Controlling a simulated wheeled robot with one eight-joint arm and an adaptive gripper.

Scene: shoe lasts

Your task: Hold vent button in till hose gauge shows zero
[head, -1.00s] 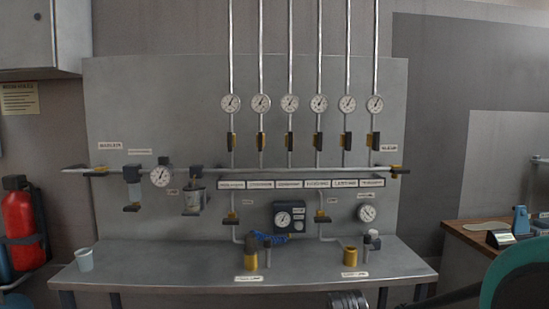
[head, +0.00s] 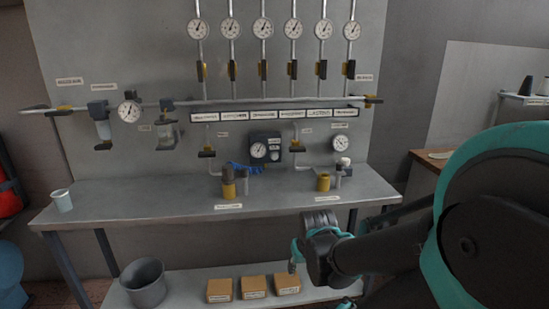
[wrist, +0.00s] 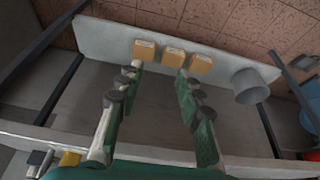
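A grey panel bench carries the gauges. A dark box with a round gauge (head: 259,150) is mounted low on the panel, with a blue coiled hose (head: 240,168) beside it. Another round gauge (head: 340,143) is at the right, above a pale-topped fitting (head: 343,162). Labels are too small to read, so I cannot tell which gauge is the hose gauge or which part is the vent button. My gripper (wrist: 157,74) is open and empty in the wrist view, pointing down past the bench's front edge. In the head view my gripper (head: 296,255) is low in front of the bench, partly hidden.
Yellow-collared fittings (head: 228,190) (head: 323,183) stand on the bench (head: 140,202). A pale cup (head: 62,200) is at its left end. The lower shelf holds a grey bucket (head: 143,284) and cardboard boxes (head: 253,287). The bench's front edge and legs are close to my arm.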

